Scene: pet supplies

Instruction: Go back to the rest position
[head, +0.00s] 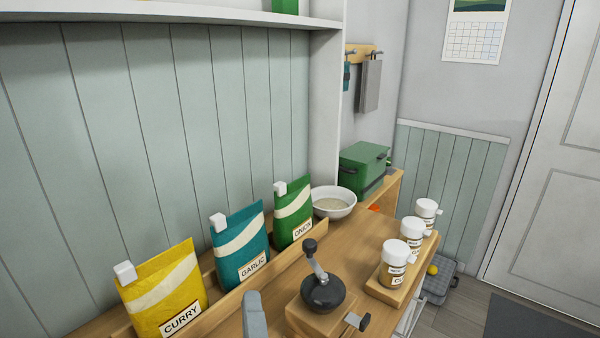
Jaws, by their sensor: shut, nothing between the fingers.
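My gripper is not clearly in view in the head view, so I cannot see its pose or what is around it. A grey rounded upright piece (255,315) rises from the bottom edge near the middle. I cannot tell what it belongs to.
On the wooden counter (358,240) stand yellow curry (170,285), teal garlic (240,243) and green onion (293,212) pouches, a hand grinder (322,293), three white-capped jars (395,265), a bowl (333,203) and a green box (363,170). Floor (455,315) shows at right.

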